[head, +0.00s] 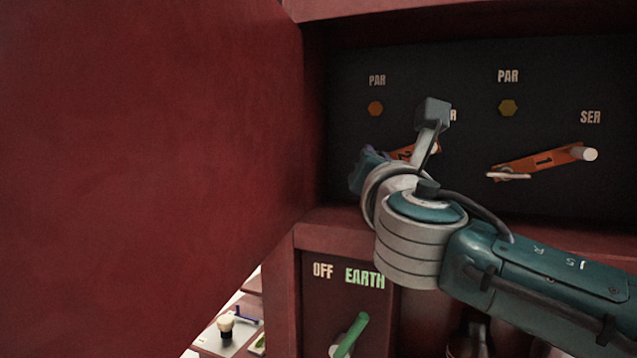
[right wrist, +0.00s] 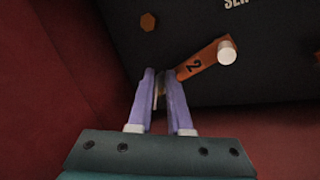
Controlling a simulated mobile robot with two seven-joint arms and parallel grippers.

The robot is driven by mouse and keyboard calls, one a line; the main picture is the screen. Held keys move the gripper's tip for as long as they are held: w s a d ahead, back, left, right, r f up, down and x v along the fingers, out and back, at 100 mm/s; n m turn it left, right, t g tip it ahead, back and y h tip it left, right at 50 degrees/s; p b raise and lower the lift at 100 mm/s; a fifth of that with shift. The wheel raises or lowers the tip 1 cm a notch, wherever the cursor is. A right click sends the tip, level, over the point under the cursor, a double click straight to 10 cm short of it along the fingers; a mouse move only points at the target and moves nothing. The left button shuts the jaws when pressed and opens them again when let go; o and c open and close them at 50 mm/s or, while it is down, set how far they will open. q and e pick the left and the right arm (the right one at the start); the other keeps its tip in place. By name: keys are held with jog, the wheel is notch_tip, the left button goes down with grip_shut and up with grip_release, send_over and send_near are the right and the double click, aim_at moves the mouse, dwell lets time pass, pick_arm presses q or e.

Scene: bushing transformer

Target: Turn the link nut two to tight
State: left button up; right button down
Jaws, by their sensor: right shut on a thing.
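The orange link bar marked 2 (right wrist: 200,61) lies on the dark panel, with a white peg (right wrist: 227,52) at its right end. My right gripper (right wrist: 160,78) is at the bar's left end, its two lilac fingers closed around link nut two (right wrist: 160,92), which shows only as a small metal part between them. In the head view my right wrist and arm hide most of link bar two (head: 403,152) and the nut. My left gripper is out of view.
A red cabinet door (head: 150,150) stands open at the left. Link bar one (head: 545,161), with a handled nut (head: 508,175), lies to the right. Hexagonal bolts sit under the PAR labels, one at left (head: 376,108) and one at right (head: 508,108). A green EARTH lever (head: 350,335) is below.

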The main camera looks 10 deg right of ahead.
jog(key=f+m+h+b, duration=0.1)
jog(key=m+h+b, duration=0.1)
jog(key=m+b, duration=0.2)
jog(key=f+m+h+b, duration=0.1)
jog(key=m+h+b, duration=0.1)
jog(key=m+b, duration=0.3)
jog(key=f+m+h+b, duration=0.1)
jog(key=m+h+b, duration=0.1)
jog(key=m+b, duration=0.3)
jog(key=shift+d+b, duration=0.3)
jog(key=shift+b, duration=1.5)
jog(key=shift+m+g+h+b, duration=0.4)
jog(key=shift+m+h+b, duration=0.5)
jog(key=shift+m+b, duration=0.55)
jog(key=c, duration=1.1)
grip_release()
jog(key=shift+o, duration=0.8)
jog(key=shift+r, duration=0.2)
jog(key=shift+s+a, duration=0.1)
